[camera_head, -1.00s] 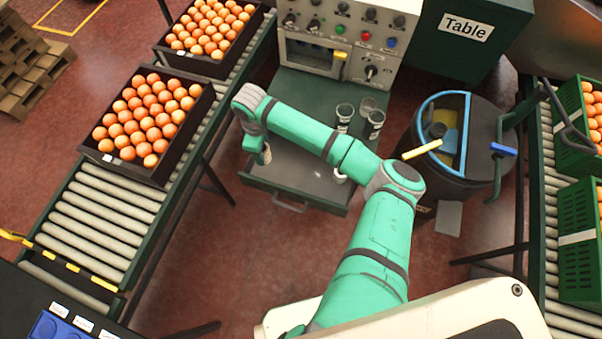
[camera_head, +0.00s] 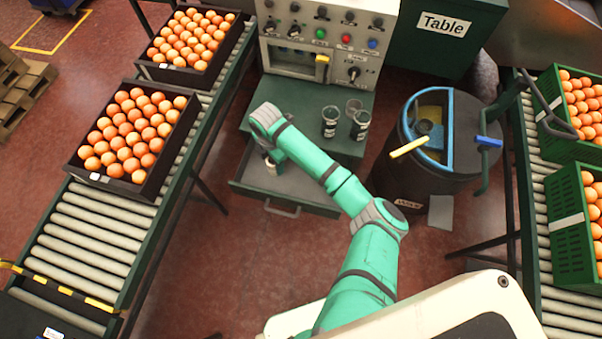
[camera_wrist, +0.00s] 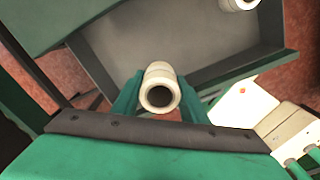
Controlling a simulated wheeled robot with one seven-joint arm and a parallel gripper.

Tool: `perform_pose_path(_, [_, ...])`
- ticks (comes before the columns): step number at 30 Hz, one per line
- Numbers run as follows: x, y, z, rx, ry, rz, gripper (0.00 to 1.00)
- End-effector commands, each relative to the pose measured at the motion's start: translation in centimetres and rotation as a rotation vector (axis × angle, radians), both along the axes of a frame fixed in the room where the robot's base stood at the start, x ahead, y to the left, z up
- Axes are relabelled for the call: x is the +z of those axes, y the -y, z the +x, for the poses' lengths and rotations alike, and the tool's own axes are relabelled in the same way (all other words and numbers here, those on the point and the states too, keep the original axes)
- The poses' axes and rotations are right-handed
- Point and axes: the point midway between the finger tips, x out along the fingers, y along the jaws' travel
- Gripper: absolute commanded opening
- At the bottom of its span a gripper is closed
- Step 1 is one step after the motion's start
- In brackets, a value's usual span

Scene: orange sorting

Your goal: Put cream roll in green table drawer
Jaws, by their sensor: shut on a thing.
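The green table (camera_head: 345,110) stands at the middle back, with its grey drawer (camera_head: 315,203) pulled open. My gripper (camera_head: 270,168) is at the left part of the open drawer in the head view. In the wrist view my gripper (camera_wrist: 160,88) is shut on a cream roll (camera_wrist: 160,76), whose dark hollow end faces the camera. The drawer's grey floor (camera_wrist: 212,45) lies beyond the held roll. A second cream roll (camera_wrist: 238,4) is partly cut off at the top right, inside the drawer. My arm covers part of the drawer in the head view.
Several dark cups (camera_head: 360,125) stand on the table top, before a control panel (camera_head: 330,35). A dark bin (camera_head: 415,175) stands to the right. Roller conveyors with orange crates run left (camera_head: 95,215) and right (camera_head: 535,220).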

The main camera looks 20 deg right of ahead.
Motion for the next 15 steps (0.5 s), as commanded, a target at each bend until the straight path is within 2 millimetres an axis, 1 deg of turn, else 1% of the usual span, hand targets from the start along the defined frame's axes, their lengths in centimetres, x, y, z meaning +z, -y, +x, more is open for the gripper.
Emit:
perform_pose_path(1, [-0.5,1.3,-0.3,-0.006,-0.001,-0.002,0.17])
perform_pose_path(7, [-2.4,5.4,-1.3,-0.006,0.0,-0.002,0.17])
perform_pose_path(12, [-5.3,7.5,-1.9,-0.004,-0.003,-0.001,0.17])
perform_pose_path(15, [-6.4,8.5,-2.1,-0.003,-0.002,-0.001,0.17])
